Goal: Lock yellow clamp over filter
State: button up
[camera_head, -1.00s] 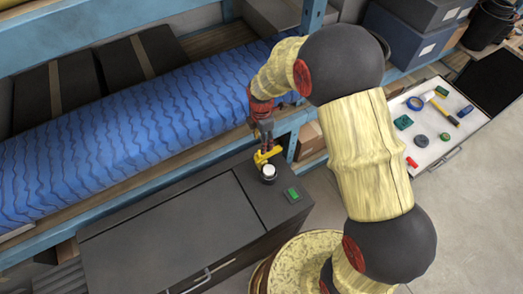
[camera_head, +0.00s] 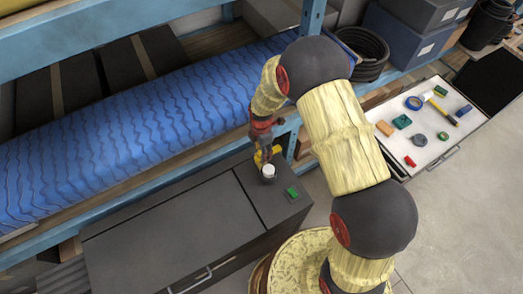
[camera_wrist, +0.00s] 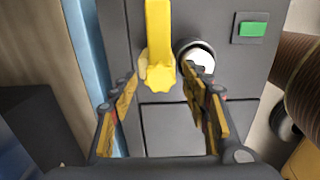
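The yellow clamp (camera_wrist: 158,45) is a lever with a lobed end, on top of the dark machine; it also shows partly behind my gripper in the head view (camera_head: 259,158). The white-topped filter (camera_wrist: 201,60) sits in a round dark socket just right of the clamp, and also shows in the head view (camera_head: 269,171). The clamp lies beside the filter, not across it. My gripper (camera_wrist: 160,82) is open, its two fingers apart with the clamp's lobed end between them. The right finger hides part of the filter. I cannot tell whether either finger touches the clamp.
A green button (camera_wrist: 252,29) is right of the filter on the machine (camera_head: 175,232). A blue shelf beam (camera_head: 100,208) runs close behind the machine. A white tray (camera_head: 432,150) with tools and small parts stands at the right.

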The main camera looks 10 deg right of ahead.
jog(key=shift+c, duration=1.1)
grip_shut()
